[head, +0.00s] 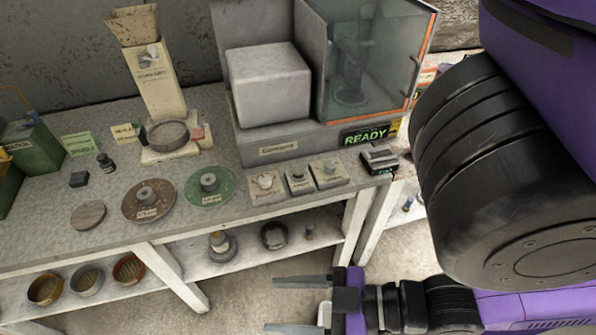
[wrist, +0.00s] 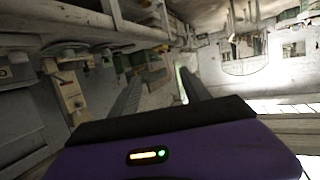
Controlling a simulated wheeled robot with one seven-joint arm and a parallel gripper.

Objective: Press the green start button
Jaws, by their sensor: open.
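Each has a small knob or button on top; I cannot tell which one is the green start button. The machine (head: 280,147) behind them has a display (head: 365,136) reading READY in green. My gripper (head: 283,305) is open and empty, in front of and below the bench edge, apart from the boxes. It also shows in the wrist view (wrist: 158,82).
Brown (head: 148,201) and green (head: 210,187) discs with weights lie left of the boxes. A dark device (head: 380,159) sits at the bench's right corner. A clear cabinet (head: 375,60) stands behind. The lower shelf (head: 195,265) holds bowls. Open floor lies before the bench.

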